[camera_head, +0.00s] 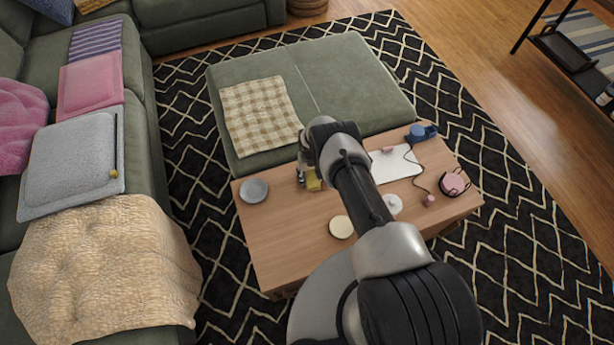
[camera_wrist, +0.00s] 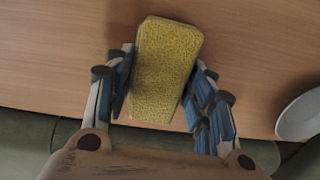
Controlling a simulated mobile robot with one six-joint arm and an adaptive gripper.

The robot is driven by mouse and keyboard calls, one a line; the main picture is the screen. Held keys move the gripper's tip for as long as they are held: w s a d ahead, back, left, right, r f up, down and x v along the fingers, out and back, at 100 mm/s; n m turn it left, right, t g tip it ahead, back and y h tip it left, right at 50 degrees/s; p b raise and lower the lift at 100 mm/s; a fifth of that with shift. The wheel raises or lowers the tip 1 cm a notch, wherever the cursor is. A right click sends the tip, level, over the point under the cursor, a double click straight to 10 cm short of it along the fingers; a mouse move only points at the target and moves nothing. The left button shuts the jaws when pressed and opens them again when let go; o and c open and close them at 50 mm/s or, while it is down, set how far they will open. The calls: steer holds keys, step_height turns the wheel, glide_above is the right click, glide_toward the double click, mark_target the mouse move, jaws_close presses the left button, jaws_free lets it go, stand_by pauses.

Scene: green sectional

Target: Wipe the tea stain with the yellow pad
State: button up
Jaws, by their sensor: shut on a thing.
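My gripper (camera_head: 304,183) is over the back part of the wooden table (camera_head: 280,235), near its edge by the green ottoman. It is shut on the yellow pad (camera_wrist: 165,70), with a blue-lined finger on each long side of it in the wrist view. The pad also shows small in the head view (camera_head: 313,182), partly covered by my arm. I cannot tell whether it touches the table. No tea stain can be made out in either view; part of the tabletop is hidden behind my arm.
A grey dish (camera_head: 254,190) stands left of my gripper. A cream disc (camera_head: 341,227) lies nearer the front. White paper (camera_head: 396,164), a blue object (camera_head: 421,132), a white round item (camera_head: 393,204) and a pink item with a cord (camera_head: 454,183) are on the right. The table's left front is clear.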

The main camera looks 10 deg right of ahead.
steer(key=shift+w+d, duration=0.2)
steer(key=shift+d, duration=0.85)
steer(key=shift+w+d, duration=0.2)
steer(key=shift+d, duration=0.9)
steer(key=shift+w+d, duration=0.2)
steer(key=shift+d, duration=0.85)
steer(key=shift+r+p, duration=2)
steer(key=shift+r, duration=1)
steer(key=shift+r+p, duration=0.7)
steer(key=shift+r, duration=0.75)
